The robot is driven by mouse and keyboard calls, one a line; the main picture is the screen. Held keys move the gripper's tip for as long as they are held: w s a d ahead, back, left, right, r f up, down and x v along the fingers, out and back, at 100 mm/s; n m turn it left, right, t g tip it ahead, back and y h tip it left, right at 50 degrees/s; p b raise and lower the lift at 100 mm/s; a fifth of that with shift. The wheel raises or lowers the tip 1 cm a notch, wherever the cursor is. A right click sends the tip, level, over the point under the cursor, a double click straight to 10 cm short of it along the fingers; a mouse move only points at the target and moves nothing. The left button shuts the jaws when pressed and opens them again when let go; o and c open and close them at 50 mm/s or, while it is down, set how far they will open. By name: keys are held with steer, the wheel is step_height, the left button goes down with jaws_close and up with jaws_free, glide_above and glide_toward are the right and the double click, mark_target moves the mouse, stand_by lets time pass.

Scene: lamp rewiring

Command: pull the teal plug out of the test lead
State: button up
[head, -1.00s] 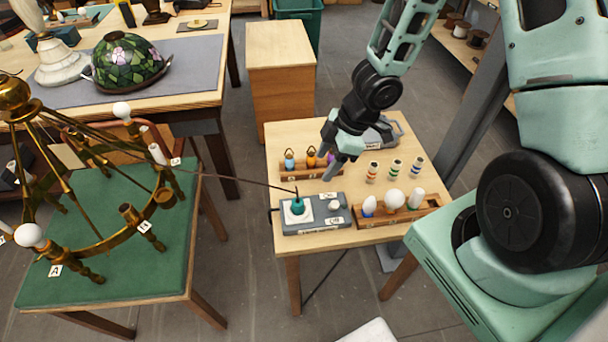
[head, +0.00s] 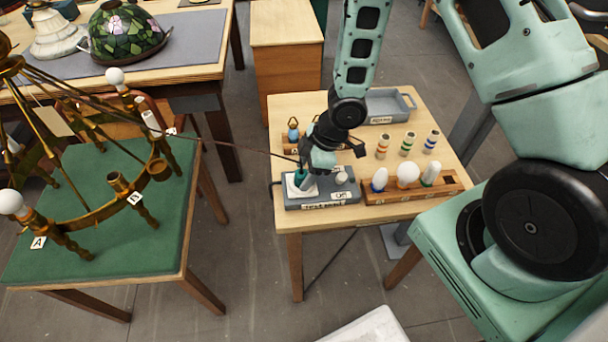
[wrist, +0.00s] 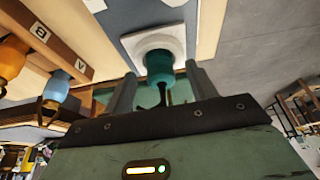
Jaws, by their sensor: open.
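The teal plug (head: 302,181) stands in the white socket of the grey test lead box (head: 335,196) on the small wooden table. A dark cord runs from the plug to the left, toward the brass chandelier. My gripper (head: 310,170) is down at the plug and partly covers it in the head view. In the wrist view, the teal plug (wrist: 160,66) sits between the two open fingers of my gripper (wrist: 158,82), with its base against the white socket plate (wrist: 160,42). I cannot tell whether either finger touches it.
A wooden rack with white bulbs (head: 412,187) stands right of the box. Several striped cylinders (head: 408,145) stand behind it. A grey tray (head: 388,105) is at the back of the table. The brass chandelier (head: 110,205) rests on a green-topped table at left.

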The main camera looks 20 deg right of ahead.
mark_target(297, 173)
steer(key=shift+a+f, duration=0.2)
steer(key=shift+f, duration=0.25)
steer(key=c, duration=1)
steer(key=shift+c, duration=0.3)
steer(key=shift+r, duration=0.15)
steer(key=shift+r+p, duration=2.2)
steer(key=shift+p, duration=0.05)
steer(key=shift+f, duration=0.1)
